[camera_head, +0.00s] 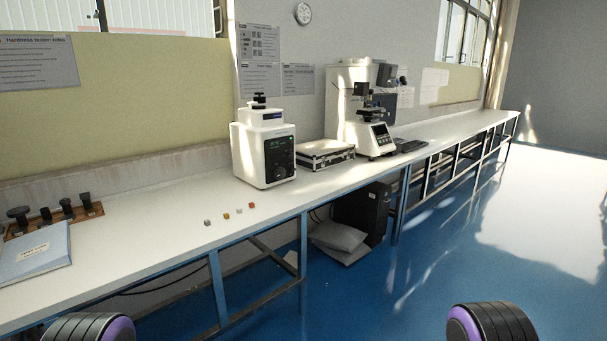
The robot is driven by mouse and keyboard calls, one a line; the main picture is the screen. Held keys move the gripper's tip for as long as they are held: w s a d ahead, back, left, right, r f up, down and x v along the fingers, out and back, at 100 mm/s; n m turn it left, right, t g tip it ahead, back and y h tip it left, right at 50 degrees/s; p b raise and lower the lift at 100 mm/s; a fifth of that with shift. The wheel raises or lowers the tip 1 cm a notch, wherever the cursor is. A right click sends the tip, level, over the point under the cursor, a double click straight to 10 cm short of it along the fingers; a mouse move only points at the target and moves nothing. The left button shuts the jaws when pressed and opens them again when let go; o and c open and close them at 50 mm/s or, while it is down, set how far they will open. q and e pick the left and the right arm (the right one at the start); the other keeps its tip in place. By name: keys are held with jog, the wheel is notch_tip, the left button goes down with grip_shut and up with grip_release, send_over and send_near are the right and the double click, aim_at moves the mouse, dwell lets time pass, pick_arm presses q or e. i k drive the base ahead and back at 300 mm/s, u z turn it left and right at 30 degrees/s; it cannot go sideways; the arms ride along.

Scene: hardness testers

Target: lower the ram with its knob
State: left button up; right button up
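A white benchtop tester (262,155) stands on the long white bench, with a dark front panel. A black knob (259,100) sits on its top, above the light upper block. A second, smaller tester (374,137) with a dark upper head and a small screen stands farther along the bench. The ram cannot be made out on either machine at this size. Neither of my grippers is in view. Only black and purple rounded parts of my arms show at the bottom left and bottom right, well short of the testers.
The white bench (150,225) runs from near left to far right. Several small blocks (226,216) lie near its front edge. A blue-covered book (35,252) and a wooden rack (85,212) are at left. A case (325,154) lies between the testers. The blue floor (430,240) is open at right.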

aim_at(279, 173)
jog(key=z, duration=0.6)
jog(key=i, duration=0.8)
jog(key=z, duration=0.4)
jog(key=i, duration=0.9)
jog(key=u, duration=0.85)
jog(key=i, duration=0.7)
jog(key=u, duration=0.75)
